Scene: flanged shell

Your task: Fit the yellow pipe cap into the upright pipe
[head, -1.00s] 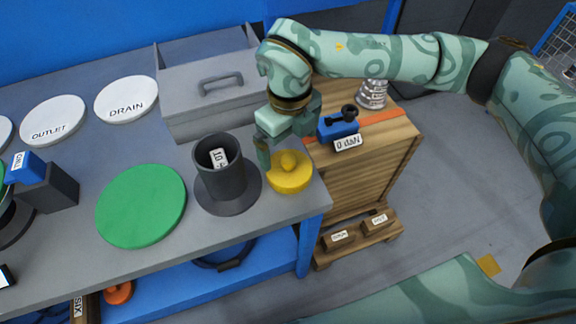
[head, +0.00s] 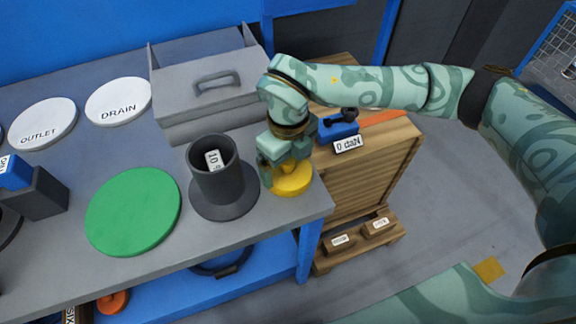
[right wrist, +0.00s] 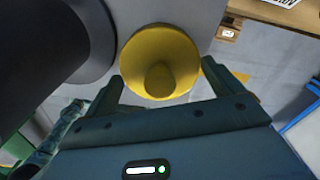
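The yellow pipe cap (head: 293,181) lies on the bench near its right front corner, just right of the dark upright pipe. Its round knob points up. The upright pipe (head: 217,172) stands on a wide flange, its top open, with a white label inside. My right gripper (head: 287,170) is above the cap. In the right wrist view, the cap (right wrist: 160,62) sits ahead of and between the two spread fingers (right wrist: 162,80), which do not touch the knob. The pipe (right wrist: 40,40) fills the upper left there. My left gripper is not in view.
A green disc (head: 133,211) lies left of the pipe, with white OUTLET (head: 43,124) and DRAIN (head: 118,100) discs behind. A grey toolbox (head: 207,90) stands behind the pipe. A wooden cabinet (head: 365,165) with a blue tool (head: 338,128) stands right of the bench.

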